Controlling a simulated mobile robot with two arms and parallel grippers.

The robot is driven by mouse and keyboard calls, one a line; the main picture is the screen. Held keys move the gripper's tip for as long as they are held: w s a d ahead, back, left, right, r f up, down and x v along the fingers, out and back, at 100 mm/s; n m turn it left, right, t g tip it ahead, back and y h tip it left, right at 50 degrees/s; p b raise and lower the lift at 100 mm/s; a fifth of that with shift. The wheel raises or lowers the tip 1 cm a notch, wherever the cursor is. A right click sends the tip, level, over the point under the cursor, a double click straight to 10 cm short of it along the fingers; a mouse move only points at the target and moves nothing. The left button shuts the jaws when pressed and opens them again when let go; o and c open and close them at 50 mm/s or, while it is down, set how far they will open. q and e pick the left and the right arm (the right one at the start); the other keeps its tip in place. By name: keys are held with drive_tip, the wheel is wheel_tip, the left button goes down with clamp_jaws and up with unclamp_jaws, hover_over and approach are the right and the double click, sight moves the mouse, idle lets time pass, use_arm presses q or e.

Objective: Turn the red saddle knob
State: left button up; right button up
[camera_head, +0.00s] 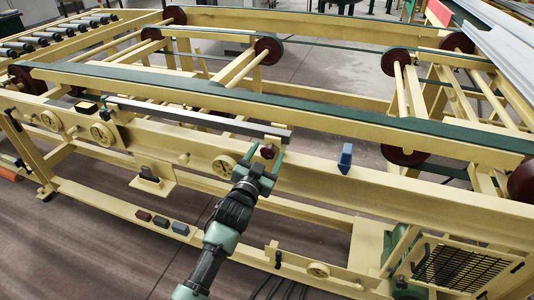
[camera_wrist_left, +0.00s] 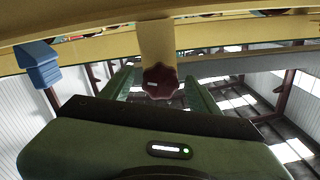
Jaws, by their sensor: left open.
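The red saddle knob (camera_head: 268,151) is a small dark red lobed knob on the front of the cream machine frame, below the end of a dark bar. In the left wrist view the knob (camera_wrist_left: 160,81) sits in the middle, on the end of a cream post. My left gripper (camera_head: 265,160) is at the knob, with its green fingers apart. In the wrist view one finger is on each side of the knob, with a visible gap on both sides. I cannot tell how deep the knob is between the fingers. My right gripper is in neither view.
A blue block-like part (camera_head: 345,157) stands on the frame right of the knob; it also shows in the wrist view (camera_wrist_left: 38,66). Small red, dark and blue pieces (camera_head: 161,221) lie on the lower rail.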

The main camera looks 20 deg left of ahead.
use_arm(q)
drive_tip(key=shift+w, duration=0.3)
drive_tip(key=shift+s, duration=0.1)
clamp_jaws()
drive_tip(key=shift+m, duration=0.3)
drive_tip(key=m+p, duration=0.1)
drive_tip(key=m, duration=1.2)
drive_tip(key=shift+p, duration=0.4)
drive_tip(key=shift+f+m, duration=0.1)
drive_tip(key=shift+m, duration=2.4)
